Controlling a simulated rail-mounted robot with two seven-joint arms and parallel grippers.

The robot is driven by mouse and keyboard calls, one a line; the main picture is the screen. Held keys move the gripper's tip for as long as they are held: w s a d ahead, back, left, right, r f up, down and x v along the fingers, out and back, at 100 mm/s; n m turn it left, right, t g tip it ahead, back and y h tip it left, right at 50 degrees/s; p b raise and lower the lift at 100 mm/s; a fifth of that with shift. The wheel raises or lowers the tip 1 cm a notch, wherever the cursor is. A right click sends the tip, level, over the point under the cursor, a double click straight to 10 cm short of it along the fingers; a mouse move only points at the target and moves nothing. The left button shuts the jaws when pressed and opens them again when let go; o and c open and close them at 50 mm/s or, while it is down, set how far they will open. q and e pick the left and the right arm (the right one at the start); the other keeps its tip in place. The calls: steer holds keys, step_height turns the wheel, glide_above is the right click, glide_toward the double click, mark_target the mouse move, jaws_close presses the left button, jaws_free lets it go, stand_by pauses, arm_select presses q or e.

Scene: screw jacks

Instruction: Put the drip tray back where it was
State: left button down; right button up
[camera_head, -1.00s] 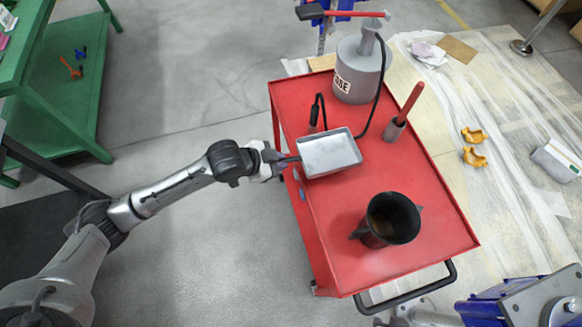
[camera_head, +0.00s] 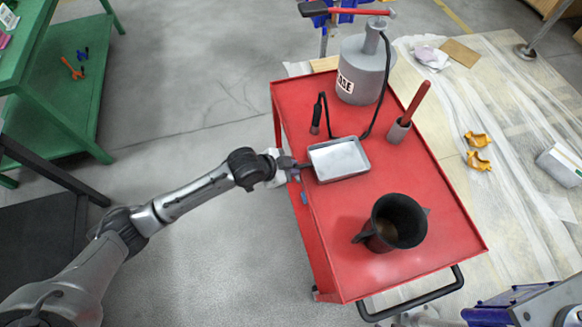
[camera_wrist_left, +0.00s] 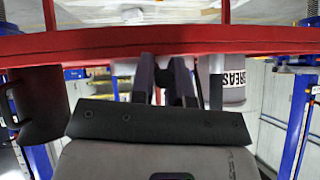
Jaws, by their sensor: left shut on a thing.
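The drip tray (camera_head: 338,159) is a shallow, light-grey metal pan with a short dark handle on its left side. It is level at the left edge of the red cart's top, behind the black jug. Whether it touches the cart top or hovers just above it, I cannot tell. My left gripper (camera_head: 290,165) comes in from the left and is shut on the tray's handle at the cart's edge. In the left wrist view the gripper's fingers (camera_wrist_left: 178,82) are close together before the red cart edge; the tray cannot be made out clearly there. My right gripper is not in view.
On the red cart (camera_head: 335,240) stand a black jug (camera_head: 398,222) in front, a grey grease canister (camera_head: 362,70) with a black hose and nozzle (camera_head: 317,115) behind, and a red-handled brush in a holder (camera_head: 398,130) at right. A green bench (camera_head: 62,110) is far left.

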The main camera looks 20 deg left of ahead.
arm_select(q)
steer(key=c, duration=1.1)
jaws_free()
steer(key=shift+s+a+r, duration=0.1)
steer(key=shift+a+r, duration=0.1)
steer(key=shift+r, duration=0.1)
steer(key=p+v, duration=0.3)
steer(key=v, duration=0.8)
steer(key=s+d+f+n+y, duration=0.1)
steer(key=s+d+f+n, duration=0.15)
steer(key=s, duration=0.25)
steer(key=s+d+f+n+y, duration=0.1)
steer(key=s+d+f, duration=0.15)
steer(key=s, duration=0.35)
steer(key=s+a+f+n+g+y, duration=0.1)
steer(key=s+a+f+n+y, duration=0.1)
steer(key=s, duration=0.4)
steer(key=s+a+f+n+g+y, duration=0.1)
steer(key=s+a+n+g+y, duration=0.1)
steer(key=s, duration=0.4)
steer(key=shift+s+a+f+n, duration=0.4)
steer(key=shift+a+n, duration=0.45)
steer(key=shift+a, duration=0.15)
